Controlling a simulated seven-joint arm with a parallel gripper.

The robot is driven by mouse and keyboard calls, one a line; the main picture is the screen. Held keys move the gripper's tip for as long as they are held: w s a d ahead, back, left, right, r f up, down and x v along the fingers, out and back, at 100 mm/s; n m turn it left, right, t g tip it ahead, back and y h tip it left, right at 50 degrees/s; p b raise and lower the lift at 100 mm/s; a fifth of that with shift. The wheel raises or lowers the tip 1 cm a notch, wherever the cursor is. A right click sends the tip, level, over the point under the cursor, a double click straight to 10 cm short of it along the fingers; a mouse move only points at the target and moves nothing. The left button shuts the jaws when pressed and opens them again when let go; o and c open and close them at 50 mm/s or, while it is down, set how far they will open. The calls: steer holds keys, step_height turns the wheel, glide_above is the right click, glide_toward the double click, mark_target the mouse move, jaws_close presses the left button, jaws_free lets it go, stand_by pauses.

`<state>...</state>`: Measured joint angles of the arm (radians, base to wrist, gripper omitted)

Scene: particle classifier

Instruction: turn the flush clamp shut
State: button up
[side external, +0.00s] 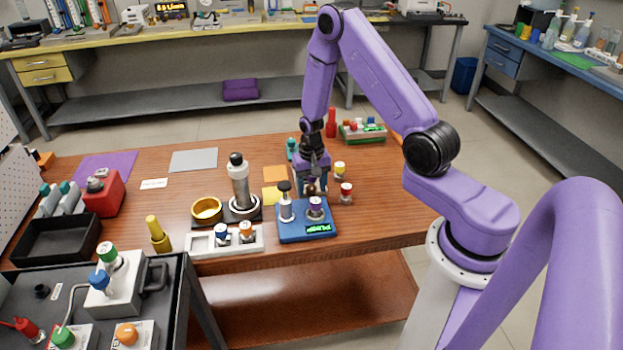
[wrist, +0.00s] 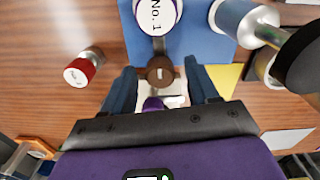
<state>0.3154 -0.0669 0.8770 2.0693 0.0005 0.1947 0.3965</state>
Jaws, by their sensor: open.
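A blue device (side external: 290,235) with a small green-lit display stands near the table's front edge. A small brown round knob with a pale mark, apparently the flush clamp, sits at its back edge in the wrist view (wrist: 160,70); in the side view it is mostly hidden under my gripper. My gripper (wrist: 162,85) is open and points down, with one blue finger on each side of the brown knob. I cannot tell whether the fingers touch it. A purple-rimmed white cap marked No. 1 (wrist: 158,14) is just beyond the knob; it also shows in the side view (side external: 316,203).
A tall metal cylinder (side external: 239,185), a brass ring (side external: 206,210) and a white vial rack (side external: 200,246) are further left.

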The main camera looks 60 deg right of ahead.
mark_target(311, 187)
step_height(311, 187, up, 17)
steer(key=shift+r, duration=0.2)
stand_by(0.5)
steer(key=s+a+r+n, duration=0.2)
steer(key=s+a+n, duration=0.25)
steer(key=a, duration=0.25)
steer(key=s+a+r+n, duration=0.3)
steer(key=s+a+n, duration=0.15)
steer(key=a, duration=0.25)
steer(key=s+a+r+n, duration=0.2)
steer(key=s+n, duration=0.9)
steer(key=s, duration=0.7)
steer(key=shift+s+a, duration=0.2)
steer(key=shift+a, duration=0.45)
